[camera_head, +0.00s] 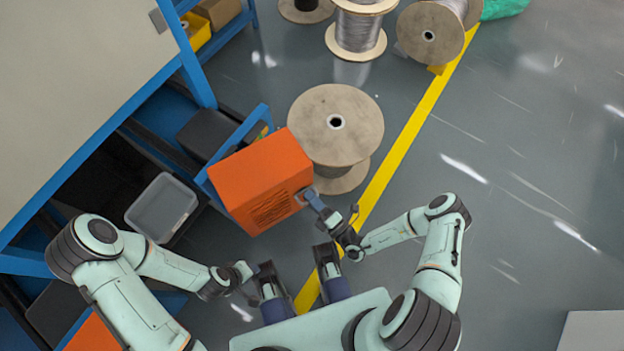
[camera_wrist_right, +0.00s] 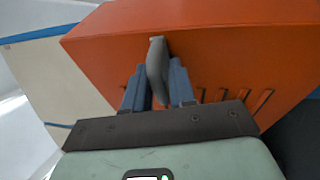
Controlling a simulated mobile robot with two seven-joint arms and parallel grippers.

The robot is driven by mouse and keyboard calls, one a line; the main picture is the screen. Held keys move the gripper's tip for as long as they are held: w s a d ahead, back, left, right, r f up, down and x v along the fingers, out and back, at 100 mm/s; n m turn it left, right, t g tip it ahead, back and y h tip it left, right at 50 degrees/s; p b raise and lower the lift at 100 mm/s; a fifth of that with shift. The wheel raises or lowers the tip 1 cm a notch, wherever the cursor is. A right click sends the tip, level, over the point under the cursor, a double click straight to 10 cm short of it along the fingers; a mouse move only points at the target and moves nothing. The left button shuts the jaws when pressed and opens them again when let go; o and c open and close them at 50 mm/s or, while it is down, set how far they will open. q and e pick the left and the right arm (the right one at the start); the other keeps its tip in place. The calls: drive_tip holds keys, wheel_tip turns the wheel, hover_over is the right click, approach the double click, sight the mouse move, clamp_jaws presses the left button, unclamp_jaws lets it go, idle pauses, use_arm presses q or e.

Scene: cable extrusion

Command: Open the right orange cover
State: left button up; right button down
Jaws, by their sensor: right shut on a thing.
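The orange cover (camera_head: 255,172) is a box-like housing with dark vent slots on its front face, beside the blue frame. It fills the upper part of the right wrist view (camera_wrist_right: 240,55). A grey handle (camera_wrist_right: 157,68) stands out from its face. My right gripper (camera_head: 307,194) is at the cover's right edge, its two blue fingers (camera_wrist_right: 157,85) shut on the handle, one on each side. I cannot tell whether the cover has swung from its frame. My left gripper (camera_head: 243,270) is lower left, away from this cover; its fingers are too small to read.
Another orange surface (camera_head: 92,335) shows at lower left. A wooden spool (camera_head: 335,118) stands close behind the cover. A grey bin (camera_head: 161,207) and blue-framed bench (camera_head: 75,75) are on the left. The floor right of the yellow line (camera_head: 405,140) is open.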

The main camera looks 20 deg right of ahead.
drive_tip(key=shift+s+a+r, duration=0.3)
drive_tip(key=shift+a+r, duration=0.05)
drive_tip(key=shift+a, duration=0.15)
drive_tip(key=c, duration=1.2)
unclamp_jaws()
drive_tip(key=shift+o, duration=0.2)
drive_tip(key=shift+d+f, duration=0.1)
drive_tip(key=shift+f, duration=0.1)
drive_tip(key=v, duration=1.3)
drive_tip(key=shift+s, duration=0.2)
drive_tip(key=shift+d, duration=0.1)
drive_tip(key=shift+c, duration=0.3)
